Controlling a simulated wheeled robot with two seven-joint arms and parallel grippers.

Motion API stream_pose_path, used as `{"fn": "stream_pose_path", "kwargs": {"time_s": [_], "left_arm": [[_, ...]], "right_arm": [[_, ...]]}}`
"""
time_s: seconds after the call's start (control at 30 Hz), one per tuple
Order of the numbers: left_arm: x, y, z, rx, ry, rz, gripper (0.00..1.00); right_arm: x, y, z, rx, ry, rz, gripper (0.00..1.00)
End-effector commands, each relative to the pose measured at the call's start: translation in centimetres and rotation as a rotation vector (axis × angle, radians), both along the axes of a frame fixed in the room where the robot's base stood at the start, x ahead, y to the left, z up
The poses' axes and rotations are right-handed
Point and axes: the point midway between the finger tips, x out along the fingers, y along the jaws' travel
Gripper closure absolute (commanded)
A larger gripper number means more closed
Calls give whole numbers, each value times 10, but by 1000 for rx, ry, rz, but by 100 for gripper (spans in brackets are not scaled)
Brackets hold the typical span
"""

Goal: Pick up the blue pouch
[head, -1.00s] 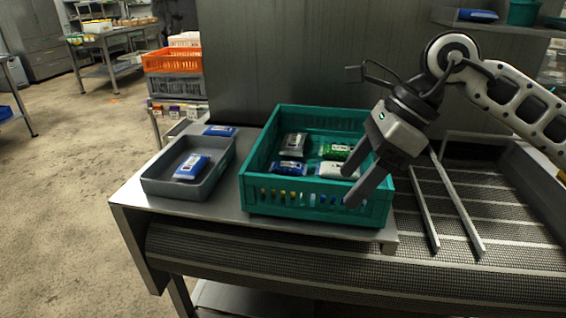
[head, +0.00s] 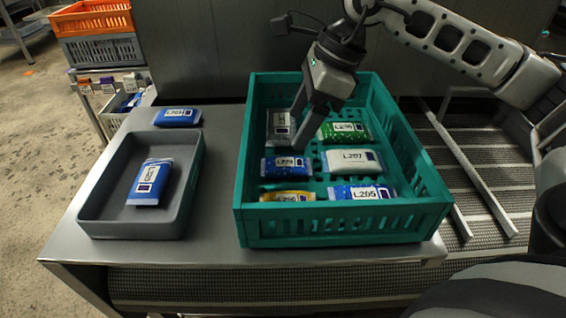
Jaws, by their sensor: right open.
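Several blue pouches show. One blue-and-white pouch (head: 150,182) lies in the grey tray (head: 192,205). Another blue pouch (head: 178,117) lies on the steel table just behind that tray. In the teal crate (head: 345,229) lie a blue pouch at the left middle (head: 285,166) and one at the front right (head: 361,193). My right gripper (head: 300,138) is open and points down over the back left of the crate, near a grey pouch (head: 280,124) and above the left blue pouch. One finger shows clearly; the other is mostly hidden. My left gripper is out of view.
The crate also holds a green pouch (head: 344,131), a white pouch (head: 353,161) and a yellow one (head: 287,197). Its walls rise around them. A mesh conveyor (head: 480,160) with metal rails lies to the right. Orange and grey crates (head: 92,18) stand at the back left.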

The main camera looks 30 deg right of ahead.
Motion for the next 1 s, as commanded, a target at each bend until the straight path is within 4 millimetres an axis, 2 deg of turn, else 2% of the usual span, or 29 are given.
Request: {"fn": "stream_pose_path", "kwargs": {"time_s": [0.1, 0.2, 0.47, 0.7, 1.0], "left_arm": [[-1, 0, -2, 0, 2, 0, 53], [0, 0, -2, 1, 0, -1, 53], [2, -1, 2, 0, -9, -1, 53], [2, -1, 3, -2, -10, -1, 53], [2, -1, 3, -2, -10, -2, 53]], "right_arm": [[4, 8, -24, 1, 4, 1, 29], [8, 13, -37, 1, 2, 1, 29], [13, 17, -54, 2, 2, -1, 29], [23, 23, -88, 2, 3, 0, 29], [25, 25, -96, 1, 0, -1, 29]]}}
